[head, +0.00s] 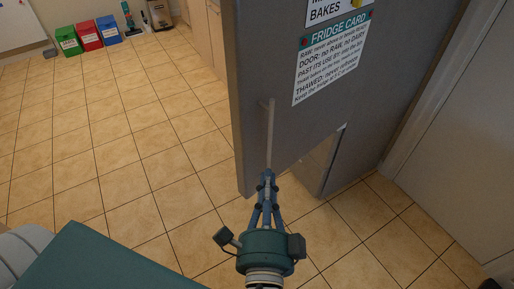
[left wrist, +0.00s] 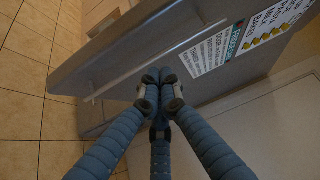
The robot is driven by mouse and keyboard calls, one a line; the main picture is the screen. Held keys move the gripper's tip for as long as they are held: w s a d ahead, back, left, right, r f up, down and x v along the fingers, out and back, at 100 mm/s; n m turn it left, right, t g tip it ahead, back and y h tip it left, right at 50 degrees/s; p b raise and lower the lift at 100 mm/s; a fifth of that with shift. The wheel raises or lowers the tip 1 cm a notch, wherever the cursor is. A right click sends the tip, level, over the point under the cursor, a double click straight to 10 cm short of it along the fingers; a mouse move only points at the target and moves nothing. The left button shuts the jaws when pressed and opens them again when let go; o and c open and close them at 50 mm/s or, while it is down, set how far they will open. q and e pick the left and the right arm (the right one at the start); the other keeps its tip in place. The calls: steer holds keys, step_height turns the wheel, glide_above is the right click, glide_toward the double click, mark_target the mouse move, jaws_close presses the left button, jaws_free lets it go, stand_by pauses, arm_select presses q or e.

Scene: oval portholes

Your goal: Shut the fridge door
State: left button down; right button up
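The grey fridge door (head: 260,60) stands upright in the upper middle of the head view, with white printed cards on its face. Its long, thin light handle (head: 269,130) runs upright near the door's left edge. In the left wrist view the door (left wrist: 120,55) fills the upper part, with the handle (left wrist: 115,87) slanting across it. My left gripper (head: 267,176) points at the door by the handle. In the left wrist view its fingers (left wrist: 160,75) meet at the tips beside the handle; whether they touch it is unclear. My right gripper is not in view.
A pale flat surface (head: 460,130) stands at the right. Green, red and blue bins (head: 88,37) stand at the far left. The tiled floor (head: 120,150) at left is clear.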

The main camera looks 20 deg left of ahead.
arm_select(q)
steer(key=p, duration=0.2)
glide_toward(258, 135)
steer(key=w+d, duration=0.1)
steer(key=w+d+r, duration=0.1)
steer(key=shift+w+d, duration=0.15)
steer(key=shift+w, duration=0.15)
steer(key=shift+w+a+f+p, duration=0.2)
steer(key=shift+w+a+p, duration=0.35)
steer(key=shift+a, duration=0.4)
steer(key=shift+w+a+f+p, duration=0.2)
steer(key=shift+w+a+p, duration=0.15)
steer(key=shift+w+a, duration=0.45)
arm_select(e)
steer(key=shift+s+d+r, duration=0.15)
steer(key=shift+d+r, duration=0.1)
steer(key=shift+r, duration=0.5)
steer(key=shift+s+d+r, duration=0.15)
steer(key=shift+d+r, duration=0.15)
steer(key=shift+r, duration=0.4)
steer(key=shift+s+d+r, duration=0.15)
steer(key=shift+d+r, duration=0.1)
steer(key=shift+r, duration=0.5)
arm_select(q)
steer(key=shift+s+a, duration=0.2)
